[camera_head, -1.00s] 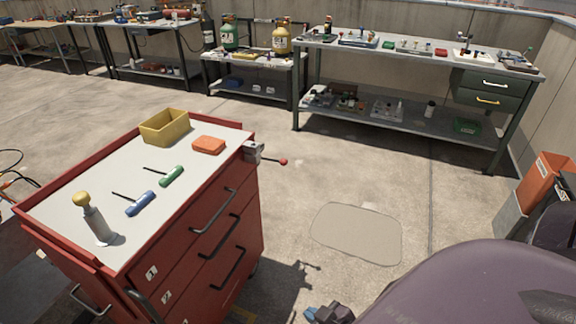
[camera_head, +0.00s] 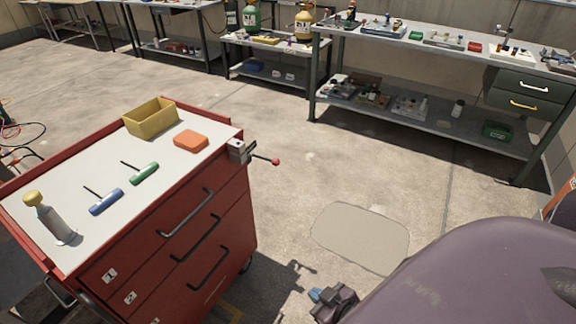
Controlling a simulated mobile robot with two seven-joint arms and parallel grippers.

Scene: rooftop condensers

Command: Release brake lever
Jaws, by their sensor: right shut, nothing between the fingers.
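The brake lever (camera_head: 264,159) is a short rod with a red knob. It sticks out to the right from a grey bracket (camera_head: 238,150) at the top right corner of the red tool cart (camera_head: 222,215). My right gripper (camera_head: 318,296) is low at the bottom centre, over the floor, below the lever and to the right of it. It is well apart from the lever and the cart. It is small in view, shut and empty. My left gripper does not show.
On the cart top are a yellow bin (camera_head: 150,120), an orange block (camera_head: 191,141), green and blue hex keys (camera_head: 144,174) and a yellow-knobbed tool (camera_head: 47,218). The floor right of the cart is clear, with a pale patch (camera_head: 360,235). Workbenches (camera_head: 430,120) stand behind.

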